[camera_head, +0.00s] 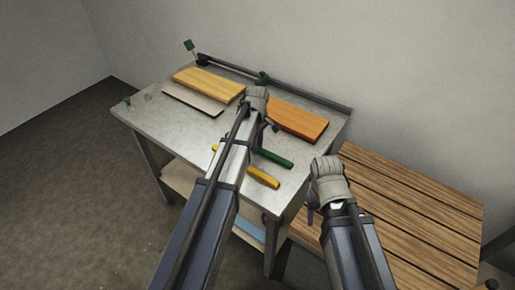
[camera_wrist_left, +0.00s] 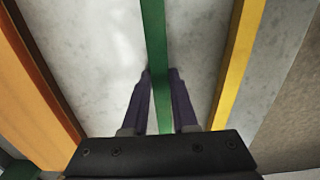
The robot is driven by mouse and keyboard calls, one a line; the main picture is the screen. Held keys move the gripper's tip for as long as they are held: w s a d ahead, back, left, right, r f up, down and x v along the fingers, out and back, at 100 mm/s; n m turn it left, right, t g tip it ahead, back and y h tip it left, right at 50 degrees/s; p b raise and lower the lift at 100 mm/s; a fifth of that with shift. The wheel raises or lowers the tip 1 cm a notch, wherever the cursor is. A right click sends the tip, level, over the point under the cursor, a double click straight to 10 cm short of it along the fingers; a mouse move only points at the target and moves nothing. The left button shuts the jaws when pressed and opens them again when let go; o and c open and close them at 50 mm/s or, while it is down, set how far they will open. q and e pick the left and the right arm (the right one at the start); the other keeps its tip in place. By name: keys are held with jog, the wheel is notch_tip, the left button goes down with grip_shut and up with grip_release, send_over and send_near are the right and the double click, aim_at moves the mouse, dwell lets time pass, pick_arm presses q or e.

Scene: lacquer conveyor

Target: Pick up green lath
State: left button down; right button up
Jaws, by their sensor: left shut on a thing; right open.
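The green lath (camera_head: 275,158) is at the metal worktable, partly hidden behind my left arm in the head view. In the left wrist view the green lath (camera_wrist_left: 154,40) runs between the two dark fingers of my left gripper (camera_wrist_left: 160,78), which is shut on it. In the head view my left gripper (camera_head: 268,125) is over the middle of the table. I cannot tell whether the lath touches the tabletop. My right gripper (camera_head: 312,212) is open and empty, beside the table's right edge, near the slatted wooden surface.
A yellow lath (camera_head: 262,178) lies near the table's (camera_head: 150,115) front edge; it also shows in the wrist view (camera_wrist_left: 236,62). A yellow board (camera_head: 208,84) and an orange board (camera_head: 298,122) lie farther back. A rail (camera_head: 300,92) runs along the back. A slatted wooden surface (camera_head: 420,215) stands right.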

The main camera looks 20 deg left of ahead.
pick_arm(q)
jog(key=shift+r, duration=0.1)
notch_tip(320, 180, up, 10)
jog(key=p, duration=1)
jog(key=shift+a, duration=0.1)
